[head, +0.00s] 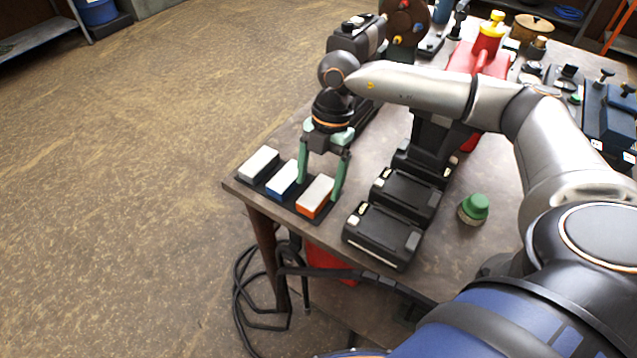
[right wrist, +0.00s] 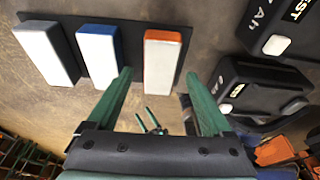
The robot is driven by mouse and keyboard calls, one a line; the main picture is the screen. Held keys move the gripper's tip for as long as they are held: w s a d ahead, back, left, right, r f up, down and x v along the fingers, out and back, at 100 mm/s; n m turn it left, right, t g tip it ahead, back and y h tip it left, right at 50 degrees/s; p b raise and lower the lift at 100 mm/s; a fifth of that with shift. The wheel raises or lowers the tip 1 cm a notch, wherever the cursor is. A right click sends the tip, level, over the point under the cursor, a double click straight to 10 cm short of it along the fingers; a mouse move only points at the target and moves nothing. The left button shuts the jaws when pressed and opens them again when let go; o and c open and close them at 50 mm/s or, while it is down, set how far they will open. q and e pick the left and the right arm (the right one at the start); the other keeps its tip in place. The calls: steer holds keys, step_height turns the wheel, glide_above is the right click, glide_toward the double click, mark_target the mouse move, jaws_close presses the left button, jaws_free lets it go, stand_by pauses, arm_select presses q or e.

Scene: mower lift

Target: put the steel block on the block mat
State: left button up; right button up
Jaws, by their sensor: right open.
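Three pale-topped blocks sit side by side on a dark block mat (head: 242,179): a grey-sided block (head: 259,161), a blue-sided block (head: 282,180) and an orange-sided block (head: 315,194). None is clearly marked as the steel block. My right gripper (head: 319,190) is open at the orange-sided block, its green fingers apart on either side of it in the head view. In the right wrist view the orange-sided block (right wrist: 163,60) lies ahead, between the right gripper's fingertips (right wrist: 157,75). I cannot tell whether they touch it. My left gripper is not in view.
Black battery packs (head: 383,235) stand just right of the mat. A green-capped jar (head: 474,208) is farther right. A red can (head: 478,62) and tools crowd the table's back. The table's left edge runs close beside the mat.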

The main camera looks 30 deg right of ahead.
mark_target(327, 181)
steer(key=b+v, duration=0.1)
steer(key=v, duration=0.9)
steer(key=shift+r, duration=0.4)
steer(key=shift+f, duration=0.1)
